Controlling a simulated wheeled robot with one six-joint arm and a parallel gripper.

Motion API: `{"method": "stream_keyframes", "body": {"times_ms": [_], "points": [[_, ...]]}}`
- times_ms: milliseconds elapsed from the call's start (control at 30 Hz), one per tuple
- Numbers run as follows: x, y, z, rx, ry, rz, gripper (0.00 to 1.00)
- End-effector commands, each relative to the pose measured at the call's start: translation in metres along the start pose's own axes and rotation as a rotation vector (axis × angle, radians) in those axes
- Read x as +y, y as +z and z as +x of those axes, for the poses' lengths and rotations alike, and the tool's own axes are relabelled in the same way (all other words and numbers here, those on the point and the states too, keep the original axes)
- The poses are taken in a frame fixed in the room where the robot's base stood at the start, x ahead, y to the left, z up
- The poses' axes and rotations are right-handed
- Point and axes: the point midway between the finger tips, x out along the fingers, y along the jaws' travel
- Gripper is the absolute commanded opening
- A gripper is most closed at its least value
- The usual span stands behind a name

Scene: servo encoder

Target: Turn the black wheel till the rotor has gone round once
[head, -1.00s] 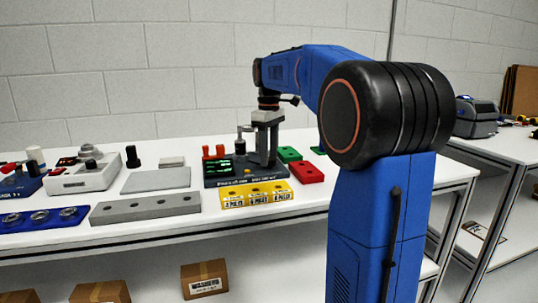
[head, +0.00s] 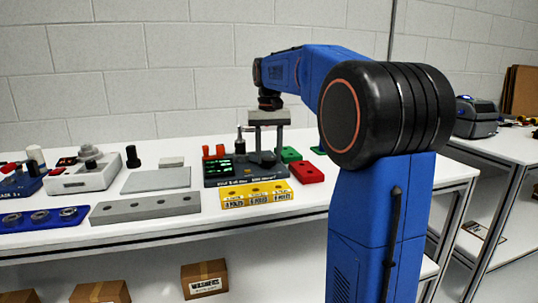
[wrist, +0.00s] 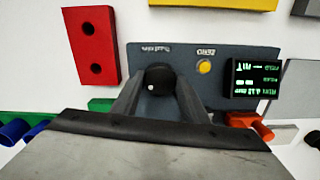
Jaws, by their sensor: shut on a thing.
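The dark grey servo test unit (head: 225,182) stands on the white bench, and its plate also shows in the wrist view (wrist: 222,58). The black wheel (wrist: 158,76) is a round dark knob on that plate. My gripper (wrist: 160,84) is shut on it, one finger on each side. In the head view my gripper (head: 265,152) points straight down over the unit with its two fingers showing apart. The unit's screen (wrist: 256,78) has green text too small to read. A yellow button (wrist: 204,66) sits beside it. I cannot make out the rotor clearly.
A yellow block with holes (head: 257,199) lies in front of the unit. A red block (head: 307,172) and a green block (head: 289,154) lie to its right. A grey plate (head: 157,180) and grey bar (head: 145,208) lie left.

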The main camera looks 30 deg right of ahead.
Motion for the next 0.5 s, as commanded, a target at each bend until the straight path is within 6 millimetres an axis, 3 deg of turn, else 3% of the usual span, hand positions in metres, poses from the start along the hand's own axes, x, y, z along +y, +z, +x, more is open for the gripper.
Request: {"method": "stream_keyframes", "body": {"times_ms": [500], "points": [[0.0001, -0.0005, -0.0007, 0.003, -0.001, 0.485, 0.18]]}}
